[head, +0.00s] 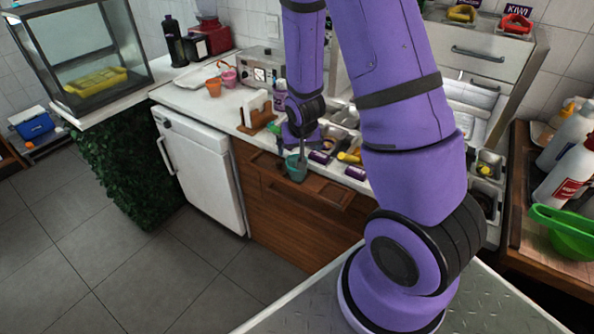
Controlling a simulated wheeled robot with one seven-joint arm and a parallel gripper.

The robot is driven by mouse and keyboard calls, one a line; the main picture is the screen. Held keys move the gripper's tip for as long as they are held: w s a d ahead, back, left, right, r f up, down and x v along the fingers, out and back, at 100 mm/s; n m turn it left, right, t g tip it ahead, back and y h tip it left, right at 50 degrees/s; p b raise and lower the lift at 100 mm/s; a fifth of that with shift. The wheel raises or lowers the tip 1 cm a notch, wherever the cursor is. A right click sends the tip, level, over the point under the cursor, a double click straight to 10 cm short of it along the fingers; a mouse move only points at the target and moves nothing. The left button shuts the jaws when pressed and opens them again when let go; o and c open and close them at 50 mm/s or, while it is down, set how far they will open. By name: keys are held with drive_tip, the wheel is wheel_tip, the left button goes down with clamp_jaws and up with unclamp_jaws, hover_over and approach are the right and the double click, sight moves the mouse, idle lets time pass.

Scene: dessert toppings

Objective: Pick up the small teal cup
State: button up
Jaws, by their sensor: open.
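The small teal cup (292,171) is near the front edge of the counter, above the brown wooden drawers. My gripper (299,157) points down at the cup from above, at the end of my purple arm. It is open. One dark finger overlaps the cup's right side in the picture. I cannot tell whether that finger is inside the cup, in front of it or touching it. The other finger is hard to make out.
A wooden napkin holder (258,112) stands behind and left of the cup. Topping containers line the counter to its right, partly hidden by my arm. An orange cup (213,88) and a pink cup (229,78) stand farther back. The floor (120,260) in front is clear.

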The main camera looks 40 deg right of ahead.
drive_tip(key=shift+d+x, duration=0.2)
drive_tip(key=shift+x, duration=5.25)
drive_tip(key=c, duration=0.9)
